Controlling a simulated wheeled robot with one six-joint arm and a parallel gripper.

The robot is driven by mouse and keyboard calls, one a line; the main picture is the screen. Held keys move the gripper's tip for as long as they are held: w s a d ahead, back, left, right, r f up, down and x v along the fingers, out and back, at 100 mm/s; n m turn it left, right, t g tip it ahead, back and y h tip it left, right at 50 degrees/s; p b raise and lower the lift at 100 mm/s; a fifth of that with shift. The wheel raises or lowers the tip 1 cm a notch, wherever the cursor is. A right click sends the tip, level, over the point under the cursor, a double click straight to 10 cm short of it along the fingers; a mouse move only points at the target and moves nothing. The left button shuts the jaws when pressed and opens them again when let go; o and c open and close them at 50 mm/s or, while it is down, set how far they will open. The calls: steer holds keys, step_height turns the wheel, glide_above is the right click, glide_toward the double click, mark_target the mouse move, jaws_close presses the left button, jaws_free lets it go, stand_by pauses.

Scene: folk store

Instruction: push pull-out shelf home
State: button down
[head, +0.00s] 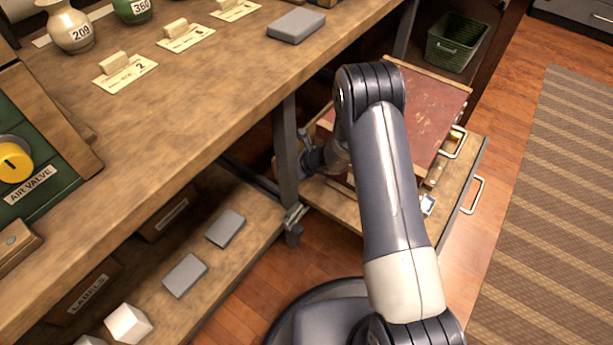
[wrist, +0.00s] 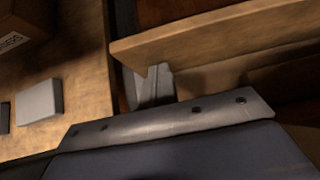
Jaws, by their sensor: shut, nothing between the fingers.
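The pull-out shelf (head: 335,204) is a wooden board with a metal bar handle (head: 473,195) on its front edge. In the head view it sticks out from under the workbench at the right, over the floor. A dark red case (head: 428,112) with wooden edges and metal fittings lies on it. My arm crosses in front of both and hides part of them. My gripper shows in the wrist view (wrist: 155,84), shut and empty, by a wooden edge (wrist: 215,38). In the head view its fingertips are hidden by the bench and leg; contact cannot be told.
The workbench (head: 215,95) fills the left, with a metal leg (head: 286,160) and clamp beside the shelf. A lower bench shelf (head: 240,258) holds grey blocks. A green basket (head: 455,42) stands behind the case. Floor and a striped mat (head: 545,220) lie clear at right.

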steer(key=shift+w+a, duration=0.85)
steer(key=shift+a, duration=0.3)
steer(key=shift+w+a, duration=0.8)
steer(key=shift+a, duration=0.3)
steer(key=shift+d, duration=0.15)
